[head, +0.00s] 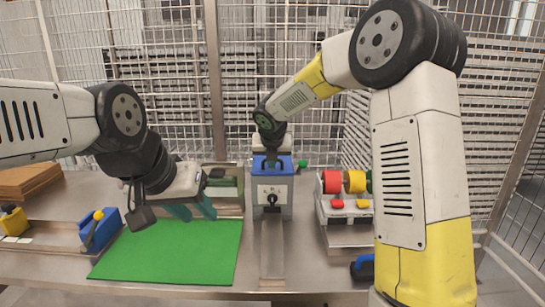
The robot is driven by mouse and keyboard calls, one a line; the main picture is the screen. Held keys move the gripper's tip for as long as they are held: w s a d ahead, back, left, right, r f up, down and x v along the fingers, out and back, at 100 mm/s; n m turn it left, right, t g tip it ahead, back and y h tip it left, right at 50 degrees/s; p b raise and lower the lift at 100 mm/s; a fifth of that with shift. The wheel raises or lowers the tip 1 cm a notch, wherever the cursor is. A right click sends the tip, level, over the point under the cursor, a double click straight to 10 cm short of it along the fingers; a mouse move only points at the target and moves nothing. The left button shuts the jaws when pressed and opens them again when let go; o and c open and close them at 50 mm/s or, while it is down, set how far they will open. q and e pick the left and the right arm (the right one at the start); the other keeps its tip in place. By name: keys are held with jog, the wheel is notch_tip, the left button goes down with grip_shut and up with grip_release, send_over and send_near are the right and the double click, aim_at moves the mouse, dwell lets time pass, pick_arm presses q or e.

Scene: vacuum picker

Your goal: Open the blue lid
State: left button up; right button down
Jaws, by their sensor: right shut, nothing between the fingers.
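The blue lid (284,166) tops a grey box (283,186) with a black knob on its front, near the middle of the table. It looks closed. My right gripper (271,160) points down at the lid from above and is shut with nothing between its fingers. Its tips are at or just above the lid's top; I cannot tell whether they touch. My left gripper (192,211) is over the green mat (175,258), left of the box, with its two dark green fingers apart and nothing seen between them.
A blue block with a yellow ball lever (103,231) stands at the left. A unit with red and yellow rounds (345,202) stands right of the box. A dark green tray (229,188) is behind my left gripper. Wire fencing (120,40) closes off the back.

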jog(key=shift+w+f, duration=0.25)
jog(key=shift+f, duration=0.1)
jog(key=shift+r, duration=0.1)
